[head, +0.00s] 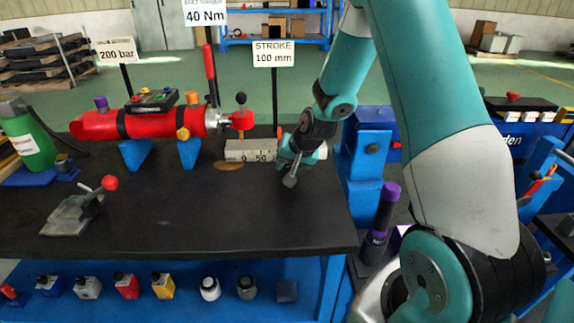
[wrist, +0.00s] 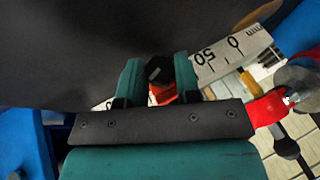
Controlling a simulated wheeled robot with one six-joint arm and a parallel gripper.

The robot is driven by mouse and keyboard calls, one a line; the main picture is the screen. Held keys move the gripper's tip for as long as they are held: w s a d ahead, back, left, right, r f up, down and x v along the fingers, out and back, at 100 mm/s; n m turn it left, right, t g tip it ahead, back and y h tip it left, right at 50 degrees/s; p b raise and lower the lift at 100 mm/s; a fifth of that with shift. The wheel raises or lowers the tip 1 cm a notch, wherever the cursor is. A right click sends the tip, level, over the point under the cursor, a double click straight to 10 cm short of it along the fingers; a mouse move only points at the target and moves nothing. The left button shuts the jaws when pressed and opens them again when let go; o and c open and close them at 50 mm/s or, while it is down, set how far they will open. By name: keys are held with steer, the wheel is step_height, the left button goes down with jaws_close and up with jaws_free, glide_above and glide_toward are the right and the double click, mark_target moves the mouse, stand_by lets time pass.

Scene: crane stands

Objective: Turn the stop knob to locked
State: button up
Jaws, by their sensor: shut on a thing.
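An orange-red part shows just below the knob between the fingers. This looks like the stop knob; any lock marking on it is hidden.
The ruler block (head: 250,151) lies close beside my gripper. A red cylinder (head: 150,121) rests on blue supports to the left. A red-handled lever (head: 88,204) stands at the front left. The bench top (head: 220,215) is clear in the middle.

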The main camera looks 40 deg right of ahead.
steer(key=o, duration=0.9)
steer(key=shift+p+v, duration=0.6)
steer(key=shift+v, duration=8.1)
steer(key=shift+w, duration=0.1)
